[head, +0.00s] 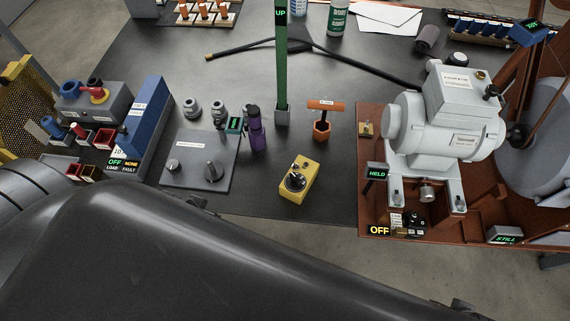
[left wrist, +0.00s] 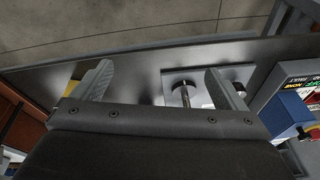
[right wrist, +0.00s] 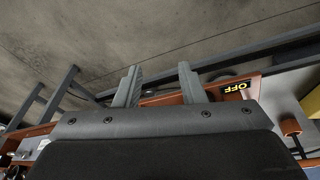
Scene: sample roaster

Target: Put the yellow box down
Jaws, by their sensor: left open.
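The yellow box (head: 298,182), with a dark round knob on top, sits on the dark tabletop near its front edge, between the grey plate and the brown bench. In the left wrist view a sliver of yellow, likely this box (left wrist: 73,88), shows beside the left-hand finger, mostly hidden. My left gripper (left wrist: 160,82) is open and empty, its fingers wide apart above the table. My right gripper (right wrist: 160,84) has its fingers apart with nothing visible between them, near the brown bench's edge. Neither gripper's jaws show clearly in the head view.
The grey plate (head: 188,150) with knobs, a purple bottle (head: 256,132), a green post (head: 282,70) and an orange T-handled tool (head: 322,120) stand around the box. The brown bench (head: 370,220) with the machine is on the right. Some tabletop left of the box is clear.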

